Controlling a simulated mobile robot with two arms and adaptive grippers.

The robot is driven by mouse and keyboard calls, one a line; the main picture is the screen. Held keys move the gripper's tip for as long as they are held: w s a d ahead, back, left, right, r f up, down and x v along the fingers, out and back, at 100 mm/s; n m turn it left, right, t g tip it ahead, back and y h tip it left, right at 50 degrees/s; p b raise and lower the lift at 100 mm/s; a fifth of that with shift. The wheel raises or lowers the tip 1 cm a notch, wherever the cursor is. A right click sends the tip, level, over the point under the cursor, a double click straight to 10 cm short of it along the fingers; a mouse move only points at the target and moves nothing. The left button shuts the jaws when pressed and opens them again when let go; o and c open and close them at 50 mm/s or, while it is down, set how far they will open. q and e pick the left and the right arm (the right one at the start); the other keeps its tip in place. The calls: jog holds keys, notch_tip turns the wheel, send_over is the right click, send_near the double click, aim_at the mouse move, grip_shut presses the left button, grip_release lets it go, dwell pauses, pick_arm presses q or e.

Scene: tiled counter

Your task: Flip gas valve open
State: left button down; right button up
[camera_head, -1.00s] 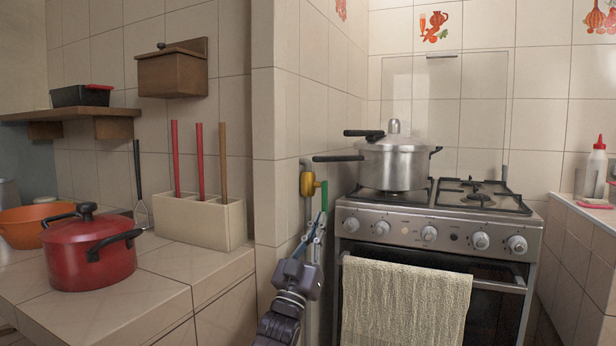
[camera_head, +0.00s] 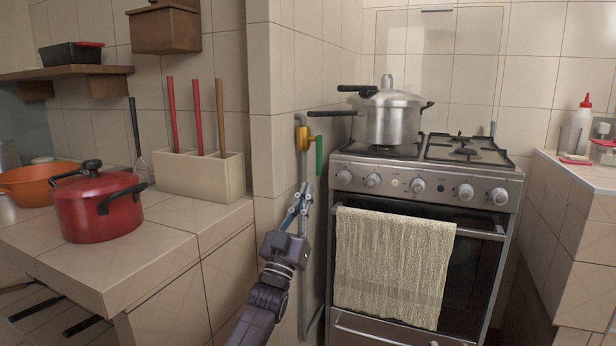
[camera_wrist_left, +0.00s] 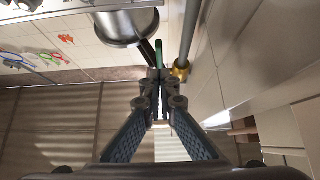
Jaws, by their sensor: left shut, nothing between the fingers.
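The gas valve has a yellow body (camera_head: 303,138) on a grey vertical pipe beside the stove. Its green handle (camera_head: 319,155) points down, roughly along the pipe. My left gripper (camera_head: 303,192) is shut and empty, with its tips just below and slightly left of the handle's lower end in the head view. In the left wrist view, the shut fingertips (camera_wrist_left: 158,75) appear close to the green handle (camera_wrist_left: 159,52), with the yellow valve body (camera_wrist_left: 181,70) to their right. I cannot tell whether the tips touch the handle. My right gripper is not in view.
The stove (camera_head: 418,185) stands right of the pipe, with a silver pressure cooker (camera_head: 392,120) on top and a towel (camera_head: 392,262) on its door. A tiled wall corner (camera_head: 285,120) is left of the pipe. The left counter holds a red pot (camera_head: 95,210).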

pick_arm(q)
notch_tip(320, 180, down, 7)
jog(key=shift+s+a+r, duration=0.15)
jog(key=shift+s+a, duration=0.05)
jog(key=shift+s, duration=0.2)
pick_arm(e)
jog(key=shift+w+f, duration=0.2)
